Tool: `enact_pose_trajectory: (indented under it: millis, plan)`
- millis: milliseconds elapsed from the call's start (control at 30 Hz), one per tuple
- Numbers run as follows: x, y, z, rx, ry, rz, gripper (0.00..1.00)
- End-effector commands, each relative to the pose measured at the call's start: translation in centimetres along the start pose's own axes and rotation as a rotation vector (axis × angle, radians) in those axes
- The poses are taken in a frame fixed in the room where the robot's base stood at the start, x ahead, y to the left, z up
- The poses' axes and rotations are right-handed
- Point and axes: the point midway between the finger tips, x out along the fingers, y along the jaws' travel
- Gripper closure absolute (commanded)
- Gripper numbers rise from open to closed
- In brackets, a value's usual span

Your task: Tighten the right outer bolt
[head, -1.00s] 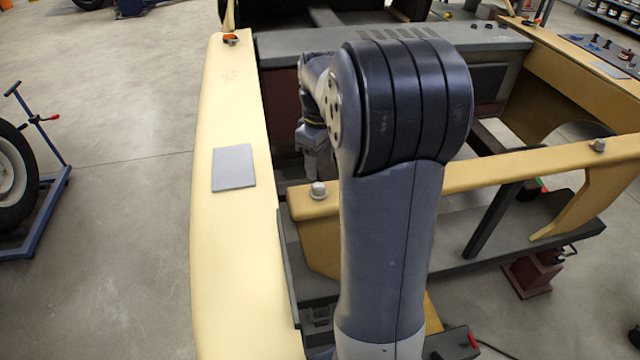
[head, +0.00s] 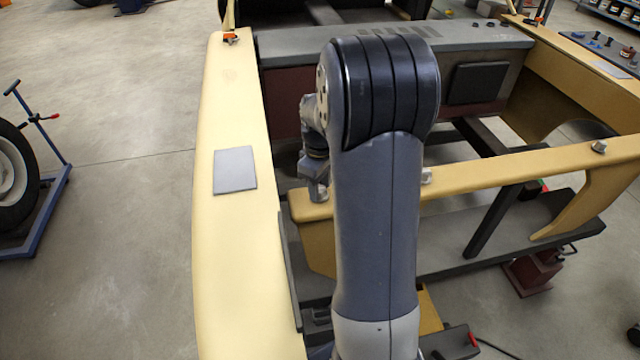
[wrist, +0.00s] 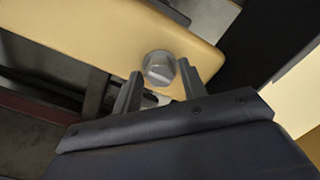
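A tan crossbar (head: 490,172) carries a silver bolt near each end and one near its middle. The middle bolt (head: 427,176) shows just right of my arm, and the far-right bolt (head: 599,147) stands clear. My gripper (head: 318,188) is over the bar's left end in the head view, where it largely covers the left-end bolt. In the wrist view that bolt (wrist: 158,68) sits between the tips of my open gripper (wrist: 159,70), one finger on each side. I cannot tell whether a finger touches it.
A long tan rail (head: 235,250) with a grey pad (head: 235,170) runs along the left. A dark grey panel (head: 480,40) crosses behind the bar. A wheel on a blue stand (head: 35,185) is on the floor at far left. A dark red jack (head: 535,270) stands below right.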

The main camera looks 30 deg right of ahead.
Motion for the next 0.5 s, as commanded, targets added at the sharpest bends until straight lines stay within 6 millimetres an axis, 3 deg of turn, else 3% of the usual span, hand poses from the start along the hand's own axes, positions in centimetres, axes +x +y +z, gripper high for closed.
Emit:
enact_pose_trajectory:
  millis: [367, 500]
  plan:
    - [-0.04, 0.01, 0.0, 0.0, 0.0, 0.0, 0.91]
    - [-0.04, 0.01, 0.0, 0.003, 0.0, 0.0, 0.93]
